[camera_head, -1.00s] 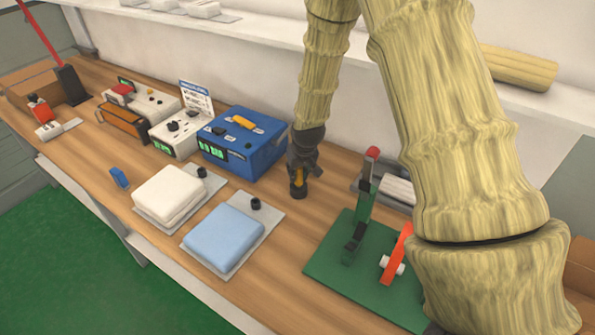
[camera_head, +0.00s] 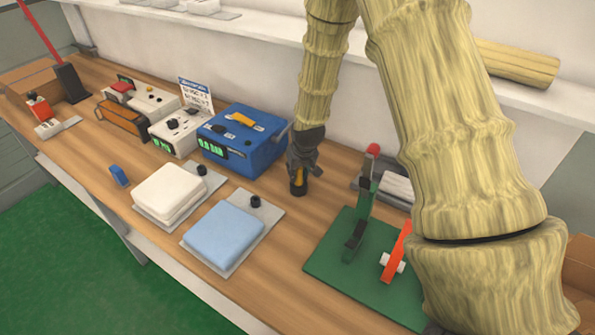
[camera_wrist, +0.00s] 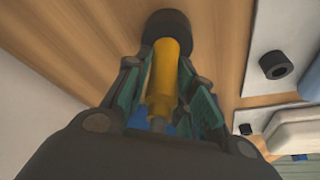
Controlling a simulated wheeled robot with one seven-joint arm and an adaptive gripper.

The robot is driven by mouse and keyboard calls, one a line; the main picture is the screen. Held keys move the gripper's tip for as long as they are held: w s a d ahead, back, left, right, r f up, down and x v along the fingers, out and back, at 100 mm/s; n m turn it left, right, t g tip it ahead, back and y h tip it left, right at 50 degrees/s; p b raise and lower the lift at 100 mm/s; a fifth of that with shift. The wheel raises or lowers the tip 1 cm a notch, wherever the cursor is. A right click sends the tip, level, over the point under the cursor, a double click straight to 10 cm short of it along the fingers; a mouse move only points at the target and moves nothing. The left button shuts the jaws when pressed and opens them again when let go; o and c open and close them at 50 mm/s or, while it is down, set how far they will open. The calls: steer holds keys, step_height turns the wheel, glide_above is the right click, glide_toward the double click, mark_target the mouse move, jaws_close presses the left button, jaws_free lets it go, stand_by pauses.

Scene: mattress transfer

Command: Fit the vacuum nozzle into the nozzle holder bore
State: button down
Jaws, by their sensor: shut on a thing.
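My gripper (camera_head: 300,168) hangs nearly upright over the wooden table, right of the blue box. It is shut on the vacuum nozzle, a yellow rod (camera_wrist: 161,75) with a wide black end (camera_wrist: 167,25). The black end also shows under my gripper in the head view (camera_head: 298,188), low over or on the table; I cannot tell if it touches. Black round sockets stand on the plates of the blue pad (camera_head: 255,202) and the white pad (camera_head: 202,169). The wrist view shows an open bore in the nearer socket (camera_wrist: 275,65). I cannot tell which part is the nozzle holder.
The blue box (camera_head: 240,143) stands left of my gripper. A green plate (camera_head: 325,258) with a green upright and an orange lever lies to the right. The blue pad (camera_head: 223,235) and white pad (camera_head: 170,191) lie front left. Bare wood separates the blue pad's plate and green plate.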

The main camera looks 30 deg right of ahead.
steer(key=c, duration=1.1)
jaws_free()
steer(key=shift+v, duration=5.95)
steer(key=shift+x, duration=6)
